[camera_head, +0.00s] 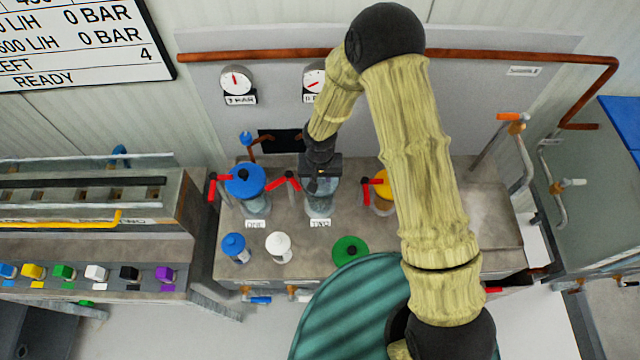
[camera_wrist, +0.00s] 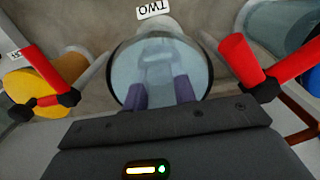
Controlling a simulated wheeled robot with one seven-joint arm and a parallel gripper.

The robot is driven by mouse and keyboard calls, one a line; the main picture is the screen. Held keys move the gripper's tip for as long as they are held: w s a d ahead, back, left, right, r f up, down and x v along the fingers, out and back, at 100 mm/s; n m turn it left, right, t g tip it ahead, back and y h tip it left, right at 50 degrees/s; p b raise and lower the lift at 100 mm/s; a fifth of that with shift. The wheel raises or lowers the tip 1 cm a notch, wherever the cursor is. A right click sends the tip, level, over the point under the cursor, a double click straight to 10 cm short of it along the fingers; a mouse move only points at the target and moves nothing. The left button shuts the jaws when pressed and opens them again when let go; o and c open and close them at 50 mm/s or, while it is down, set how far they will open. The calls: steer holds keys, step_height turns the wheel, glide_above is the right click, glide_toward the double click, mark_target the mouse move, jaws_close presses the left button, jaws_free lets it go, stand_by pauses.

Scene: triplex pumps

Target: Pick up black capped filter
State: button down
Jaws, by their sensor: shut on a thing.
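My gripper (camera_head: 319,190) points down at the middle clear vessel (camera_head: 319,205), behind the label TWO. In the wrist view its two grey-purple fingertips (camera_wrist: 161,94) show against the round, dark-rimmed clear vessel (camera_wrist: 160,50). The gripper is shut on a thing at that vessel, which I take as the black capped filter. The black cap cannot be made out; my gripper covers the top of the vessel. I cannot tell whether the filter is lifted.
A blue-lidded vessel (camera_head: 245,180) stands left, a yellow-lidded one (camera_head: 383,191) right. Red valve handles (camera_head: 285,180) flank the middle vessel. Blue-capped (camera_head: 233,247), white-capped (camera_head: 279,247) and green-capped (camera_head: 350,250) items stand in front. A copper pipe (camera_head: 260,56) crosses the wall behind.

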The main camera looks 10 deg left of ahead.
step_height(320, 180, up, 18)
steer(key=b, duration=0.4)
stand_by(0.5)
